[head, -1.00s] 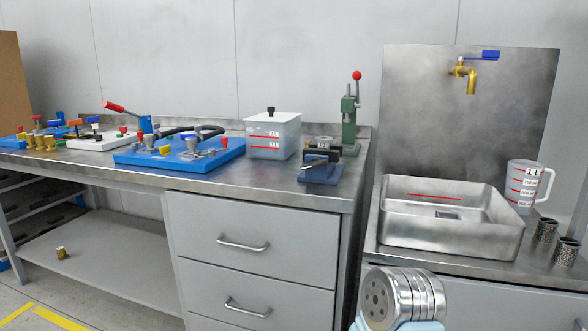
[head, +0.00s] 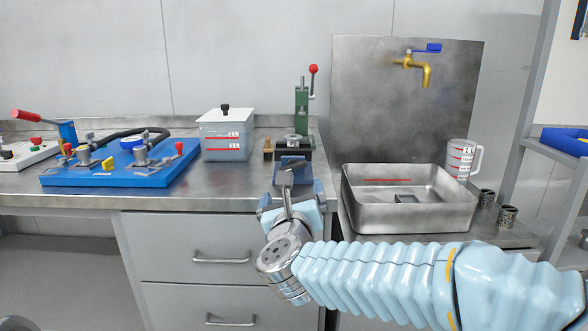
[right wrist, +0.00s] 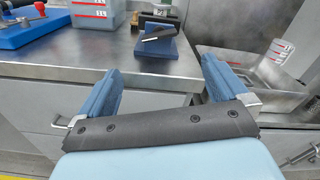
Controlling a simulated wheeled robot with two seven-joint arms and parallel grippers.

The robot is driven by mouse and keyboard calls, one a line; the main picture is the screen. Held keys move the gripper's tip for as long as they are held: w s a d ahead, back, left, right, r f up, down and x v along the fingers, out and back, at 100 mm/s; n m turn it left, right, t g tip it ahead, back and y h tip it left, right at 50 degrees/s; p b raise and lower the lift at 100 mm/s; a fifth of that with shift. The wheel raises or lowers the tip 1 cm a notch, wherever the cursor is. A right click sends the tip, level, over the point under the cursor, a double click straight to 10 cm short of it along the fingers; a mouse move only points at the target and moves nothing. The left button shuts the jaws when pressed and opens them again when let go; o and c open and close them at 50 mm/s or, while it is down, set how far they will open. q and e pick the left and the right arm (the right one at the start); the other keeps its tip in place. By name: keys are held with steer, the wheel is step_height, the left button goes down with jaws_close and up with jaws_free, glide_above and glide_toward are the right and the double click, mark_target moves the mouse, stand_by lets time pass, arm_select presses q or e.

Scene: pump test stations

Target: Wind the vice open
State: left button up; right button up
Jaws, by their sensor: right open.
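The vice (head: 305,172) is a small blue block with a dark slanted bar across its front upper part. It stands at the front right corner of the steel bench. It also shows in the right wrist view (right wrist: 150,47), top centre, ahead of my fingers. My right gripper (head: 292,196) is open and empty, in front of the bench edge and short of the vice. In the head view it hides the vice's lower part. In the right wrist view its two blue fingers (right wrist: 160,76) stand wide apart, not touching the vice. My left gripper is out of view.
A green press (head: 301,97) with a red knob stands just behind the vice. A lidded clear tank (head: 227,140) and a blue pump board (head: 110,178) are to its left. A steel sink basin (head: 408,212) and measuring jug (head: 458,160) are to the right.

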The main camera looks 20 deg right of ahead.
mark_target(293, 169)
steer(key=x, duration=1.3)
steer(key=shift+w+f, duration=0.1)
steer(key=c, duration=1.1)
